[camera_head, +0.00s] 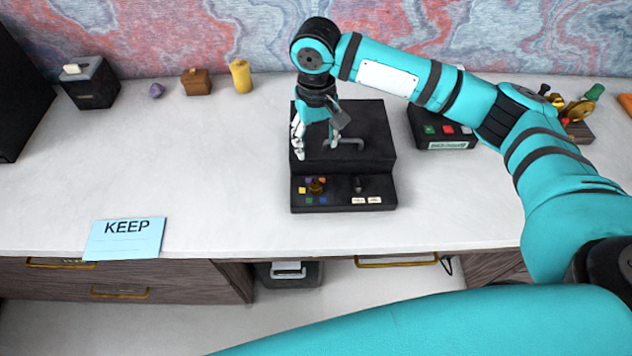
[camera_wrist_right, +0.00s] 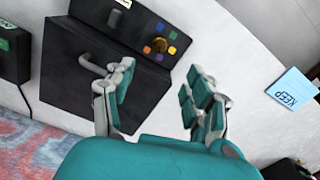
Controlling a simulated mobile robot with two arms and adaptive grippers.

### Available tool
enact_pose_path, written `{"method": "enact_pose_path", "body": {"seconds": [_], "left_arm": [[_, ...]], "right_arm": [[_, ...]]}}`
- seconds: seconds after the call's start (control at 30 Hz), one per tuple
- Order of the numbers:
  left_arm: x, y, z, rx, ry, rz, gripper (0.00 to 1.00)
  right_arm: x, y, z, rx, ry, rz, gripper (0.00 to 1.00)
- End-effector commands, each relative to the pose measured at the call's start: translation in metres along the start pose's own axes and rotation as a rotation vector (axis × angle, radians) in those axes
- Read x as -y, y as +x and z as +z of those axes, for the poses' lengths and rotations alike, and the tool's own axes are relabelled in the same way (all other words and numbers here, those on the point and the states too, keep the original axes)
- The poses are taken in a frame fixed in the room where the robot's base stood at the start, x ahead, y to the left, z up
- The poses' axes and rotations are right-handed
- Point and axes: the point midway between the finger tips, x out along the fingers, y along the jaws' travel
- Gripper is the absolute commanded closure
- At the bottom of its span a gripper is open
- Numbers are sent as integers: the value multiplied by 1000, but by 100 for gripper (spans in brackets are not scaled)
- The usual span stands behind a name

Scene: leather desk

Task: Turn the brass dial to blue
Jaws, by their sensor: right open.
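The brass dial (camera_head: 316,186) sits on the low front panel of a black control box (camera_head: 378,130). Small coloured squares ring it, including yellow, green, purple, orange and a blue square (camera_head: 323,200). Which square it points to is too small to tell. In the right wrist view the dial (camera_wrist_right: 160,44) lies ahead of the fingers, apart from them. My right gripper (camera_head: 316,143) is open and empty, above the raised rear part of the box, behind the dial. It also shows in its wrist view (camera_wrist_right: 160,88). My left gripper is out of view.
A grey bar handle (camera_head: 345,143) is on the box's raised part, close to the right gripper. A dark switch (camera_head: 357,184) stands right of the dial. Another black box (camera_head: 445,128) with coloured buttons stands to the right. A blue KEEP card (camera_head: 125,239) lies front left; desk between is clear.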

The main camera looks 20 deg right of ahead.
Motion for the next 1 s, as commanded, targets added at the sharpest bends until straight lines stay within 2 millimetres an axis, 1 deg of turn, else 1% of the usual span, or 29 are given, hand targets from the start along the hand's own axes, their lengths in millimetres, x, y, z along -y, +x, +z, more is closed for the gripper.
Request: {"method": "enact_pose_path", "body": {"seconds": [0.4,0.6,0.7,0.8,1.0], "left_arm": [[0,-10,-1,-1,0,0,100],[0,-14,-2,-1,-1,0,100],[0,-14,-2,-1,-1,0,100],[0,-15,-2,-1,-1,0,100],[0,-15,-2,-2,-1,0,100]], "right_arm": [[0,89,1,3,-2,1,45],[0,128,1,1,-3,1,45],[1,143,0,0,-3,1,45],[0,152,0,-1,-3,0,45],[0,160,0,-2,-4,0,45]]}}
